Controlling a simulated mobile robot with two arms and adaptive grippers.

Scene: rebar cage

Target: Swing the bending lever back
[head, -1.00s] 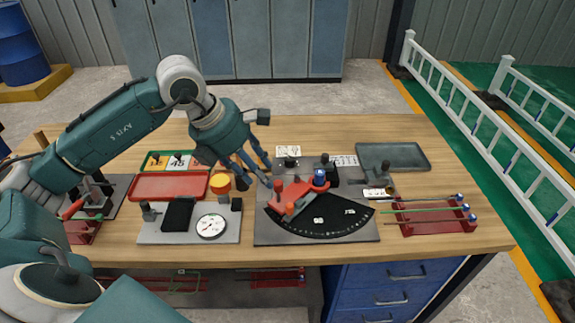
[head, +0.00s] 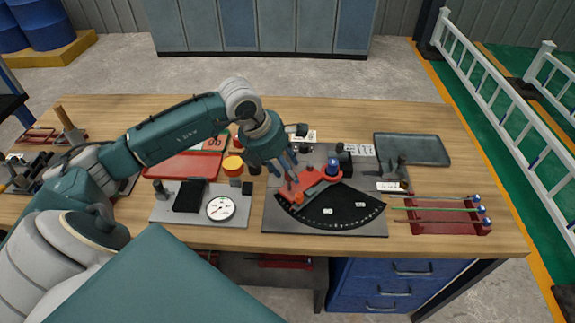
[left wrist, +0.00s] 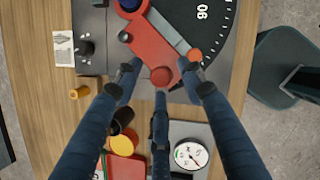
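The red bending lever (head: 304,191) lies across the bending station, from the blue-topped pivot (head: 333,166) toward the left end of the black angle scale (head: 345,206). In the left wrist view the lever (left wrist: 150,45) has a round red knob (left wrist: 161,76) and an orange knob (left wrist: 195,55) near its end. My left gripper (head: 289,180) is over the lever's handle end; in the wrist view its spread fingers (left wrist: 160,84) stand around the red knob, with gaps visible. The fingers partly hide the knob in the head view. My right gripper is not in view.
A plate with a white dial gauge (head: 220,208) stands left of the station. A red tray (head: 183,165) and yellow-orange cylinder (head: 233,165) are behind it. A red rack with rods (head: 445,216) and grey tray (head: 412,149) are to the right.

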